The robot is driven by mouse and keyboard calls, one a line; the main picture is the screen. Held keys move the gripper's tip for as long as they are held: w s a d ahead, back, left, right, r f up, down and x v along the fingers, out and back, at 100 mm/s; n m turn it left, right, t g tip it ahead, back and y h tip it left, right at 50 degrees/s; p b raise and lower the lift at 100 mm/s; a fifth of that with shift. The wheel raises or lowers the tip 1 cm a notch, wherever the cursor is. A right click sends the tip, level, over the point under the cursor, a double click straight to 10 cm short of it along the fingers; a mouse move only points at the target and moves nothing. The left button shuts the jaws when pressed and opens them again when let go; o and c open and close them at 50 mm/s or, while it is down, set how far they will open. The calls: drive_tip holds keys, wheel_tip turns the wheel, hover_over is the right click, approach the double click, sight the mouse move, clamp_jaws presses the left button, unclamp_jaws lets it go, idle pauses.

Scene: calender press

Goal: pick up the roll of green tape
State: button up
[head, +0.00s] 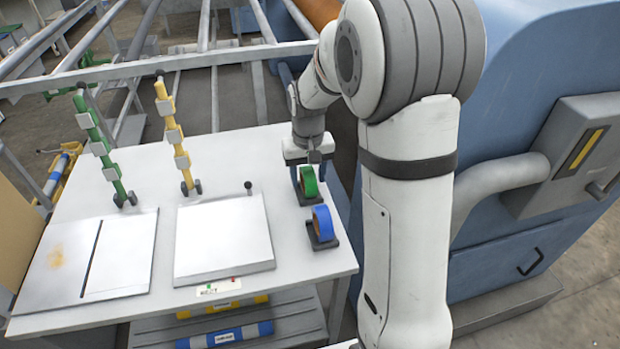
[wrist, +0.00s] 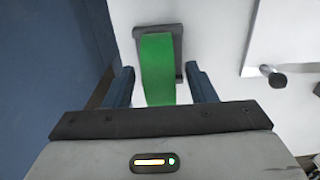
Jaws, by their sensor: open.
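The roll of green tape (head: 308,182) stands upright on a small dark holder at the right side of the white table. In the wrist view the green tape (wrist: 157,68) lies between the two fingers of my gripper (wrist: 160,88), with a gap showing on each side. My gripper (head: 307,180) is open and reaches down from above around the tape in the head view. Part of the tape's dark holder (wrist: 174,36) shows beyond it. The lower part of the tape is hidden by the gripper body in the wrist view.
A roll of blue tape (head: 322,223) stands on its own holder just in front of the green one. A white plate with a black knob (head: 223,240) lies to the left. Green (head: 104,150) and yellow (head: 172,135) levers stand farther left. A blue machine (head: 540,150) rises on the right.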

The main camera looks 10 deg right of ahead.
drive_tip(key=shift+f, duration=0.85)
drive_tip(key=shift+c, duration=0.3)
drive_tip(key=c, duration=1)
wheel_tip(320, 180, up, 10)
drive_tip(key=shift+r+b, duration=0.1)
drive_tip(key=shift+b, duration=0.35)
drive_tip(key=o, duration=0.5)
drive_tip(key=shift+c, duration=0.2)
drive_tip(key=c, duration=0.3)
drive_tip(key=shift+c, duration=0.3)
